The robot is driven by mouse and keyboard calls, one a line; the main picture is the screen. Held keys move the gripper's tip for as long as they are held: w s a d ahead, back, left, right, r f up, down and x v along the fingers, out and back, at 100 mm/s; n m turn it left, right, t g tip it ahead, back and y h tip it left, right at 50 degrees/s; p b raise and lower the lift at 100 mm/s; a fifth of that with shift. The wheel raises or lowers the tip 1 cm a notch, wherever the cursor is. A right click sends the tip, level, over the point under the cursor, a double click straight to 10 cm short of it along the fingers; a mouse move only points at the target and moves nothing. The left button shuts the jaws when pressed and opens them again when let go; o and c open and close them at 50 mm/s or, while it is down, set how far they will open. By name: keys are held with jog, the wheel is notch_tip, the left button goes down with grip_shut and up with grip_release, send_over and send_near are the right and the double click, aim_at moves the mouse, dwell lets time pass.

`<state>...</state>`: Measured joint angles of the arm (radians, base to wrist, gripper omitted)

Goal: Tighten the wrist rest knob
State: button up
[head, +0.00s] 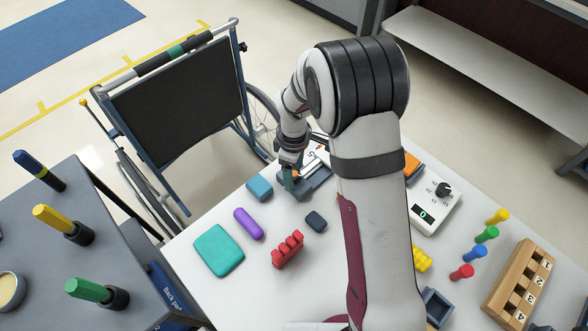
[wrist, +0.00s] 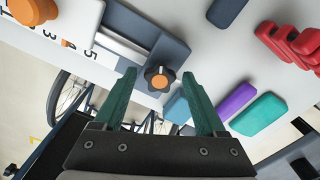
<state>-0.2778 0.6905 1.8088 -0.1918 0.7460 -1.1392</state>
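A small black lobed knob with an orange centre (wrist: 158,78) sits on the dark blue-grey block of a device (wrist: 145,30) with a numbered white scale. I take it to be the wrist rest knob. In the head view the device (head: 318,182) lies at the table's far edge, partly hidden by my arm. My gripper (wrist: 158,74) is open, its green fingers on either side of the knob, with gaps visible on both sides. I cannot tell whether the fingertips are level with the knob. In the head view my gripper (head: 290,182) is over the device's left end.
A larger orange knob (wrist: 33,10) is at the scale's other end. A blue block (head: 259,188), purple bar (head: 248,223), teal pad (head: 219,250), dark block (head: 316,222) and red finger-shaped piece (head: 288,249) lie nearby. A wheelchair (head: 180,105) stands beyond the table edge.

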grip_shut()
jog(key=shift+m, duration=0.3)
jog(key=m, duration=1)
jog(key=shift+m, duration=0.4)
jog(key=m, duration=1.1)
jog(key=shift+m, duration=0.3)
